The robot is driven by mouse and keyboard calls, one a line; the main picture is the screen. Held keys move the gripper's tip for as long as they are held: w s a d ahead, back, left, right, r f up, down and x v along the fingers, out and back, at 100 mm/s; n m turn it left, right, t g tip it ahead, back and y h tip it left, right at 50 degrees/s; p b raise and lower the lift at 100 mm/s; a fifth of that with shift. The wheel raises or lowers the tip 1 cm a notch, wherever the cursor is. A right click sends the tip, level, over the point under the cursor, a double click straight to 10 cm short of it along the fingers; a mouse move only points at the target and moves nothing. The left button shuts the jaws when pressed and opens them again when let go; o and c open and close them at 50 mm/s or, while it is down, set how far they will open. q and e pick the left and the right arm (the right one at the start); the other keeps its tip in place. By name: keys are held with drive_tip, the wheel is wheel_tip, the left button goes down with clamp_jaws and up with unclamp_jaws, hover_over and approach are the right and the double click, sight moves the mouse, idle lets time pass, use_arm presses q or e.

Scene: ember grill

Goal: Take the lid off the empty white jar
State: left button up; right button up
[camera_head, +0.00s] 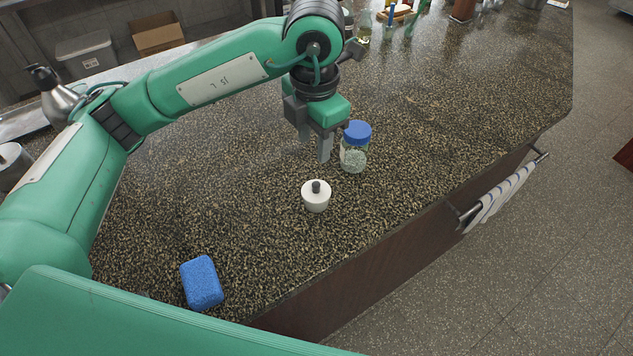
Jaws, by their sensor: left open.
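A small white jar (316,203) stands upright on the speckled counter. A white lid with a dark knob (316,187) sits on top of it. My left gripper (314,149) is open, with its fingers pointing down. In the picture it is just above and behind the jar, apart from the lid's knob, with nothing seen between its fingers. The inside of the jar is hidden by the lid. My right gripper is not in view.
A clear jar with a blue lid (355,147) stands close beside my left fingers, to the right. A blue sponge (202,283) lies at the counter's front left. Several bottles stand at the back. The speckled counter (450,110) is clear at right; a striped towel (499,196) hangs on a rail.

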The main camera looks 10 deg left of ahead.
use_arm(q)
hover_over(316, 184)
drive_tip(key=f+p, duration=0.1)
drive_tip(key=f, duration=0.5)
drive_tip(key=shift+a+f, duration=0.1)
drive_tip(key=shift+a, duration=0.1)
drive_tip(key=shift+f, duration=0.45)
drive_tip(key=f, duration=0.1)
drive_tip(key=f+p, duration=0.2)
drive_tip(key=shift+d+f, duration=0.25)
drive_tip(key=shift+f, duration=0.6)
clamp_jaws()
